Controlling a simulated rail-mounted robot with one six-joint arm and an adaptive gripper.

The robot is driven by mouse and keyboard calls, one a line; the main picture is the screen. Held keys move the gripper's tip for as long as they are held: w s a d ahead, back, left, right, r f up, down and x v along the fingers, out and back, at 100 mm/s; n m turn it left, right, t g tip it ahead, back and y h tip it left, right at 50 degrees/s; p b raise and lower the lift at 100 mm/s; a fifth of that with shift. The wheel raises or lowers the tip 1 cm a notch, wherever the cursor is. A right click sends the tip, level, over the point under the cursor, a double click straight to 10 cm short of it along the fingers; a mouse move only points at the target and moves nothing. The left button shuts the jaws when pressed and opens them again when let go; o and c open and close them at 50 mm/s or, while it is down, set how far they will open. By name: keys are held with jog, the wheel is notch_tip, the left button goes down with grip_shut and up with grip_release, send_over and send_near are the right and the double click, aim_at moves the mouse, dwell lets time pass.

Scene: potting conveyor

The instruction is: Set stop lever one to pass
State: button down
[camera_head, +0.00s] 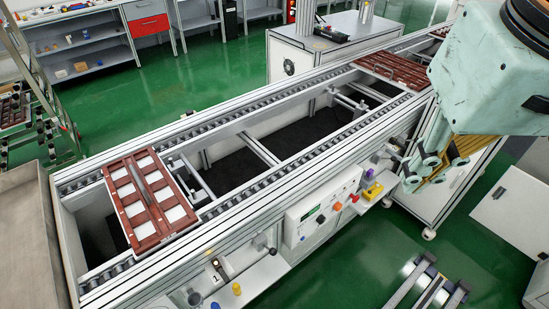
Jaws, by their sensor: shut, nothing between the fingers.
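My gripper (412,184) hangs at the right, off the front side of the conveyor and near the right end of the control panel (322,208). It is shut, with nothing seen in it, and it is apart from the panel. Small fittings sit on the conveyor's near side: a dark-tipped handle (271,250), a small plate with markings (217,268), a grey round knob (194,298) and a yellow peg (236,289). I cannot tell which of these is stop lever one, nor read its setting.
A brown tray with white squares (137,177) sits on the conveyor's near left end. Another brown tray (392,68) lies at the far end. Red, orange and yellow controls (354,197) stick out by the panel. A white cabinet (515,205) stands right.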

jog(key=w+a+f+n+g+p, duration=0.1)
jog(key=w+a+f+g, duration=0.1)
jog(key=w+a+f, duration=0.45)
jog(key=w+a+f+n+g+p, duration=0.1)
jog(key=w+a+f+g, duration=0.15)
jog(key=w, duration=0.75)
jog(key=w+a+f+g, duration=0.1)
jog(key=w+a+f, duration=0.35)
jog(key=f, duration=0.55)
jog(key=n+g+p, duration=0.2)
jog(key=g, duration=0.1)
send_near(269, 249)
jog(key=shift+v, duration=2.25)
jog(key=shift+d, duration=0.15)
jog(key=shift+f, duration=0.2)
jog(key=b+x, duration=0.2)
jog(key=x, duration=0.7)
jog(key=shift+s+d+f, duration=0.15)
jog(key=shift+s+f, duration=0.05)
jog(key=shift+f, duration=0.05)
